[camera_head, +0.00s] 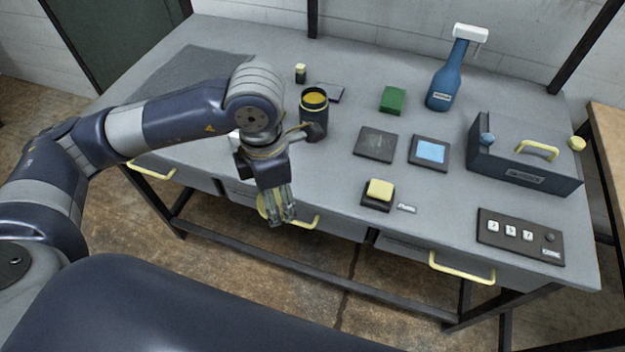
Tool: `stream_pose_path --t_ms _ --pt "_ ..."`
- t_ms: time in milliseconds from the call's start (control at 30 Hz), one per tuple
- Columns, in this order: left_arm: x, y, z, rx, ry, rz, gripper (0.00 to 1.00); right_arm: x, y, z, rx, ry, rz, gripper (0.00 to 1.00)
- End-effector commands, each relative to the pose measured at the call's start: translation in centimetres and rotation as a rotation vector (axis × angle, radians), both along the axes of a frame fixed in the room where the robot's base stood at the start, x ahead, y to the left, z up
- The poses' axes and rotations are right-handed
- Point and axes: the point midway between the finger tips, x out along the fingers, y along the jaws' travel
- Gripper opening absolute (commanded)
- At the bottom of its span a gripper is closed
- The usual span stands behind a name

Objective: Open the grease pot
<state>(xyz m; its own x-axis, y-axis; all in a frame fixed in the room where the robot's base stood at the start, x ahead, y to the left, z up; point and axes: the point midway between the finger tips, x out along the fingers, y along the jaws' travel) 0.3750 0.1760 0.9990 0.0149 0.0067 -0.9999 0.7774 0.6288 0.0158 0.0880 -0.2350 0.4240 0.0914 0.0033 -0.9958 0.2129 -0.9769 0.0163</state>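My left gripper (282,218) hangs fingers down in front of the table edge, nearer to me and lower in the picture than the pot. Its fingers lie close together in this view, and I see nothing clearly held between them. Part of the wrist lies close to the pot's left side in the picture. My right gripper is not in view.
A small yellow-topped jar (300,73) stands behind the pot. A green block (393,99), blue bottle (444,86), dark plates, yellow button (380,189), grey toolbox (522,160) and number panel (520,237) occupy the right side. A yellow drawer handle (309,224) shows behind the gripper.

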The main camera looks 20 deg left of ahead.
Motion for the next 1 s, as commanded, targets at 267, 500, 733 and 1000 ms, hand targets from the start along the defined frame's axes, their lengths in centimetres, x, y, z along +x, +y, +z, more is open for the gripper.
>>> stream_pose_path --t_ms 267,500,733,1000 --pt "-0.3 -0.3 -1.2 -0.009 -0.001 0.467 0.28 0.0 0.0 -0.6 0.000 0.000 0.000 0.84" --pt "-0.5 -0.4 -2.1 -0.017 -0.001 0.876 0.28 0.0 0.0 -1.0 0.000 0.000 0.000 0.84" --pt "-0.7 -0.5 -3.0 -0.022 -0.002 1.270 0.28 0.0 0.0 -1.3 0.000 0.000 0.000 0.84" --pt "-1.0 -0.5 -4.0 -0.024 0.000 1.735 0.28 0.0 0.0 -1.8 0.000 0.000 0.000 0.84"
